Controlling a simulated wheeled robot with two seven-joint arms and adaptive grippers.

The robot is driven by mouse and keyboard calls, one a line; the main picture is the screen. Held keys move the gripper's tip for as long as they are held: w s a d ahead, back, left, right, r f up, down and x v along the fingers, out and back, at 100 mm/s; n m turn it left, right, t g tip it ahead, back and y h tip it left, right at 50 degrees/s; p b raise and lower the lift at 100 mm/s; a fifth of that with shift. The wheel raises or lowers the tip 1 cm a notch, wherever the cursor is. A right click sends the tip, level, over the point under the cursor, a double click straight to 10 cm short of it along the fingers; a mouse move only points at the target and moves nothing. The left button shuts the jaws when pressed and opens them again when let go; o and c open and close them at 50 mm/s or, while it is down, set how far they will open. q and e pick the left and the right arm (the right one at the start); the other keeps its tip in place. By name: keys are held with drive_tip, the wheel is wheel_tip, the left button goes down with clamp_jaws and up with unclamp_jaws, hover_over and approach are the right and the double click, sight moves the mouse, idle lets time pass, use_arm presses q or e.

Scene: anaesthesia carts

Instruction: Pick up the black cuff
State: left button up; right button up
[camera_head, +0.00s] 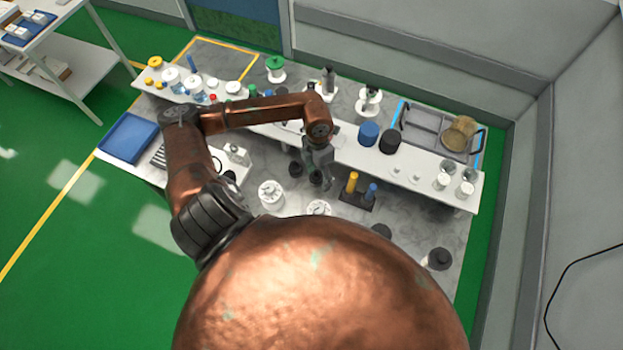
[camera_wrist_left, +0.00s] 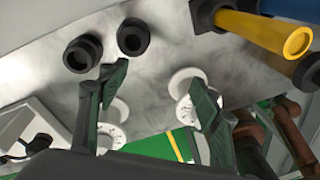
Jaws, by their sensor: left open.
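Two small round black ring-like pieces, the black cuff candidates, stand on the grey marbled surface. In the left wrist view one (camera_wrist_left: 82,53) is at the upper left and the other (camera_wrist_left: 133,36) is right of it, beyond the left fingertip. I cannot tell which is the black cuff. In the head view, one black piece (camera_head: 295,169) is just left of my left gripper (camera_head: 319,174), and the other is partly behind its fingers. My left gripper is open, its two fingers spread with nothing between them (camera_wrist_left: 157,88). My right gripper is not in view.
A black stand with yellow and blue cylinders (camera_head: 355,192) is close right of the gripper. White round spools (camera_head: 271,193) stand nearer. A white shelf (camera_head: 345,152) with bottles runs behind. A blue tray (camera_head: 128,137) lies left.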

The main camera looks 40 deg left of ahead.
sight(317, 176)
use_arm(q)
drive_tip(key=shift+t+y, duration=0.5)
drive_tip(key=shift+y, duration=0.1)
drive_tip(key=w+a, duration=0.1)
drive_tip(key=w+a+f, duration=0.1)
drive_tip(key=w+a, duration=0.1)
drive_tip(key=shift+w+a+f, duration=0.1)
drive_tip(key=shift+a, duration=0.1)
drive_tip(key=f, duration=0.2)
drive_tip(key=f+p, duration=0.1)
drive_tip(key=f, duration=0.3)
drive_tip(key=shift+s+d+p, duration=0.2)
drive_tip(key=shift+d+p, duration=0.05)
drive_tip(key=shift+p, duration=0.15)
drive_tip(key=shift+f, duration=0.6)
drive_tip(key=shift+c, duration=0.5)
drive_tip(key=shift+c, duration=1)
drive_tip(key=c, duration=1)
